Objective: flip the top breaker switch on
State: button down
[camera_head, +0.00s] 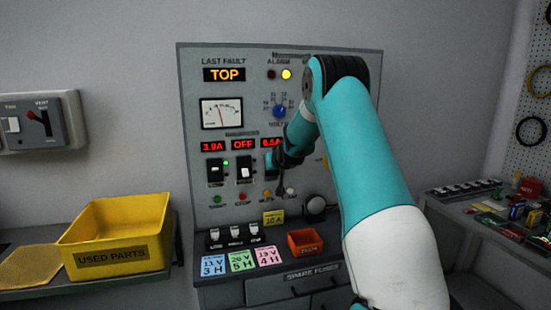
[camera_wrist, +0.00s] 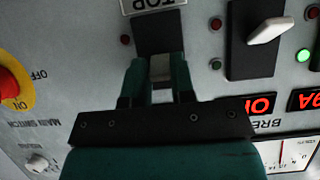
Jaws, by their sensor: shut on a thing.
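A grey control panel (camera_head: 206,95) stands against the wall, with black breakers in a row. The top breaker (camera_wrist: 158,27) is a black plate beside an upside-down "TOP" label (camera_wrist: 152,4) in the wrist view. My gripper (camera_wrist: 160,70) is shut on its pale switch lever (camera_wrist: 160,68), whose tilt I cannot tell. In the head view my gripper (camera_head: 270,166) covers most of this breaker. The red readout (camera_head: 271,142) above it shows digits, partly hidden by my arm.
The middle breaker (camera_wrist: 252,50), with a white lever, sits close beside; its readout (camera_head: 243,144) says OFF. A red and yellow main switch (camera_wrist: 12,83) is at the wrist view's left. A yellow bin (camera_head: 115,235) and orange tray (camera_head: 305,242) stand below.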

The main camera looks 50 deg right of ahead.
jog(key=shift+w+d+r+g+p, duration=0.1)
jog(key=shift+r+g+p, duration=0.15)
jog(key=shift+g+p, duration=0.3)
jog(key=c, duration=1)
grip_release()
jog(key=shift+o, duration=0.2)
jog(key=shift+y, duration=0.3)
jog(key=b+v, duration=0.4)
jog(key=v, duration=1.3)
jog(key=shift+s, duration=0.2)
